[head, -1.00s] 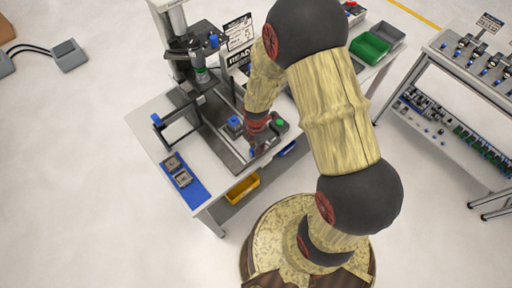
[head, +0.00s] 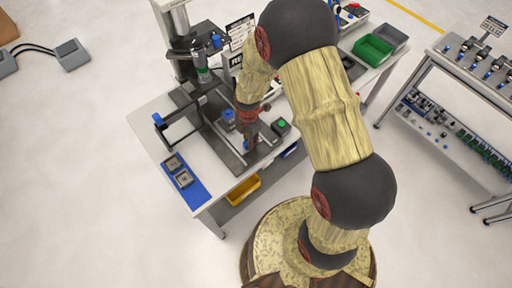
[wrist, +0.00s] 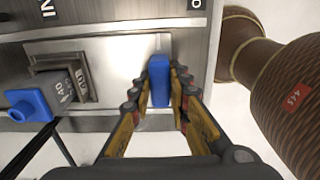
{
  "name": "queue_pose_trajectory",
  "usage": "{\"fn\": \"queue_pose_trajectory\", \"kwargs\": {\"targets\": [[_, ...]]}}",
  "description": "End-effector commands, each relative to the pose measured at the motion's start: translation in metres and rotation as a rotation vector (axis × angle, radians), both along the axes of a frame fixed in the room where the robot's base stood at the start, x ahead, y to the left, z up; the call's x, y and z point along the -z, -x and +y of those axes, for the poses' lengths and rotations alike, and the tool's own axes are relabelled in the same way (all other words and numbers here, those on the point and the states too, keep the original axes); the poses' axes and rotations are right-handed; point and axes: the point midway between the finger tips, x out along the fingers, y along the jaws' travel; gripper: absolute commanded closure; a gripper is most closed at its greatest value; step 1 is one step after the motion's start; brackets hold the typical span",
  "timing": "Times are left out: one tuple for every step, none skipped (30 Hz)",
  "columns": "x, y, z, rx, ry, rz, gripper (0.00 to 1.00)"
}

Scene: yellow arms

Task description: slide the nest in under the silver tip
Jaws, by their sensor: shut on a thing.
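My gripper (wrist: 160,88) is shut on an upright blue handle (wrist: 158,72) that stands on a bare metal plate (wrist: 112,62). In the head view my gripper (head: 246,143) is low over the front part of the press's base. The nest (wrist: 62,68), a grey square holder, lies to the left of the handle in the wrist view. A block with a blue knob (wrist: 28,104) sits at it, marked 40. In the head view a blue part (head: 228,114) shows there. The press head (head: 203,74) is farther back and left; its silver tip is too small to make out clearly.
A blue mat (head: 196,191) with two grey square pieces lies at the table's front left. A black frame with a blue end (head: 157,118) stands left of the press. A green button box (head: 281,127) is right of my gripper. A yellow bin (head: 244,189) hangs below the edge.

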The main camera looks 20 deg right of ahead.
Motion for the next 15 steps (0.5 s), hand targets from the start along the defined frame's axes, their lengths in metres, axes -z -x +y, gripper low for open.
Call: {"fn": "queue_pose_trajectory", "kwargs": {"targets": [[0.001,-0.014,0.005,-0.002,-0.001,-0.005,1.0],[0.001,-0.021,0.007,-0.002,-0.001,-0.006,1.0],[0.001,-0.031,0.01,-0.002,0.0,-0.006,1.0],[0.001,-0.038,0.012,-0.002,-0.001,-0.006,1.0],[0.001,-0.045,0.014,-0.002,0.0,-0.006,1.0],[0.002,-0.054,0.017,-0.002,-0.001,-0.005,1.0],[0.001,-0.061,0.02,-0.001,0.0,-0.006,1.0],[0.001,-0.068,0.022,-0.001,0.0,-0.006,1.0],[0.002,-0.076,0.025,-0.001,-0.001,-0.005,1.0],[0.001,-0.082,0.027,-0.002,-0.001,-0.005,1.0],[0.001,-0.088,0.029,-0.002,-0.001,-0.005,1.0],[0.001,-0.095,0.031,-0.002,-0.001,-0.005,1.0],[0.001,-0.101,0.032,-0.002,-0.001,-0.006,1.0],[0.001,-0.105,0.034,-0.001,0.0,-0.004,1.0],[0.001,-0.111,0.036,-0.001,-0.001,-0.005,1.0]]}}
